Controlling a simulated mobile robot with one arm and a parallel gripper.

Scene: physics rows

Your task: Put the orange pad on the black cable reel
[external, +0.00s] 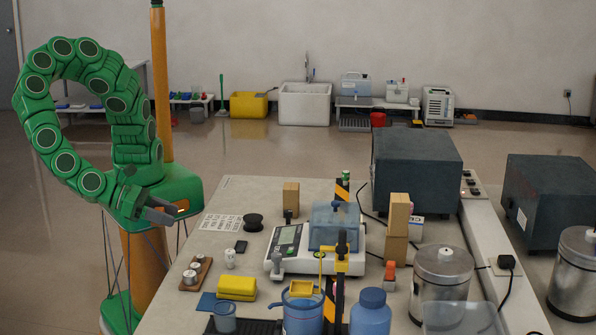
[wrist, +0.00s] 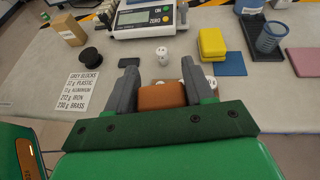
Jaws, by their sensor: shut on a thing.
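The orange pad (wrist: 162,95) is between the two fingers of my gripper (wrist: 160,92) in the wrist view, and my gripper is shut on it. In the external view my gripper (external: 163,212) is in the air at the left edge of the table, and the pad is hard to make out there.
A printed card (wrist: 76,92) lies beside the reel. A wooden block (external: 291,196) and a scale (external: 315,245) stand near it.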

